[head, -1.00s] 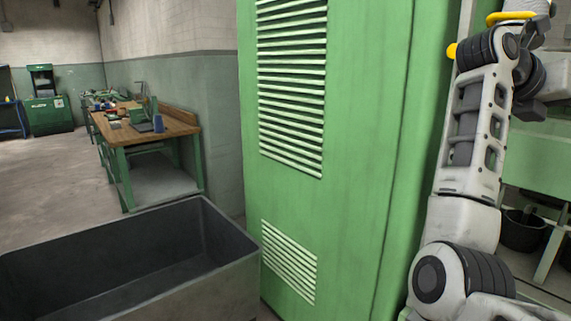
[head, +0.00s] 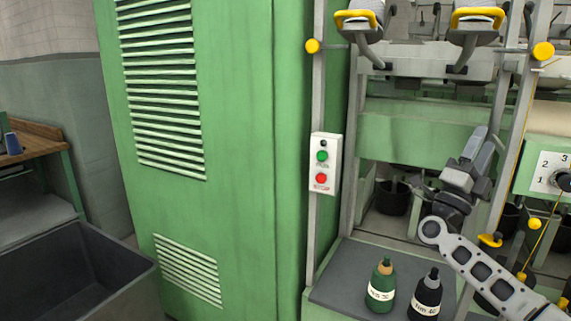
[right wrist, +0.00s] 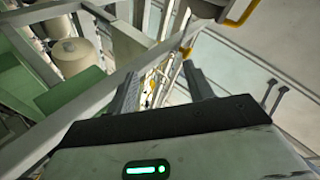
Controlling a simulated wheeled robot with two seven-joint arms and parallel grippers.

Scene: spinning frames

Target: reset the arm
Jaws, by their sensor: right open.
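My right arm comes in from the lower right in the head view, in front of the spinning frame. Its gripper (head: 478,145) points up beside the frame's green panel. In the right wrist view the two fingers of the gripper (right wrist: 162,88) stand apart with nothing held between them. My left gripper is in neither view.
A tall green cabinet (head: 240,150) stands left of the frame. A button box (head: 325,163) with green and red buttons hangs on a post. A green bottle (head: 381,285) and a black bottle (head: 426,296) stand on a grey shelf (head: 345,270). A dark bin (head: 75,270) is lower left.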

